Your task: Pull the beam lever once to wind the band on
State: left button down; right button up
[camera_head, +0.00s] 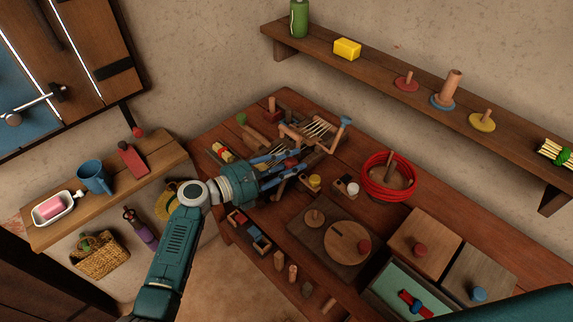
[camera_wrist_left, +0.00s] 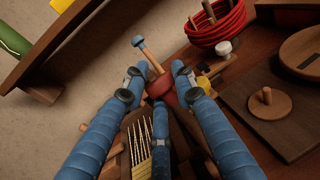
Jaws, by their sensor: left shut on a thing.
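The small wooden band loom (camera_head: 300,135) stands at the back of the table, with pale threads strung across its frame. The threads also show in the left wrist view (camera_wrist_left: 140,140). My left gripper (camera_head: 290,165) reaches in over the near side of the loom, its blue fingers around a red knob (camera_wrist_left: 160,86), apparently the grip of the beam lever. The gripper is shut on it; the fingers hide most of the lever. A wooden peg with a blue top (camera_head: 345,122) stands at the loom's far right corner. My right gripper is out of view.
A red coil (camera_head: 388,180) lies right of the loom, near small yellow and white pots (camera_head: 315,181). A board with round wooden discs (camera_head: 347,237) and lidded boxes (camera_head: 425,238) fill the right. A wall shelf (camera_head: 430,82) runs above.

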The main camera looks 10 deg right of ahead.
pick_arm(q)
jog(key=shift+s+d, duration=0.1)
jog(key=shift+d, duration=0.15)
jog(key=c, duration=1.5)
grip_release()
jog(key=shift+f, duration=0.1)
jog(key=shift+c, duration=0.2)
jog(key=shift+o, duration=0.8)
jog(key=shift+w+d+f, duration=0.1)
jog(key=shift+w+d, duration=0.1)
jog(key=shift+d, duration=0.1)
jog(key=shift+a, duration=0.2)
jog(key=v, duration=1.1)
jog(key=shift+s+a, duration=0.15)
jog(key=shift+a, duration=0.1)
jog(key=shift+s, duration=0.1)
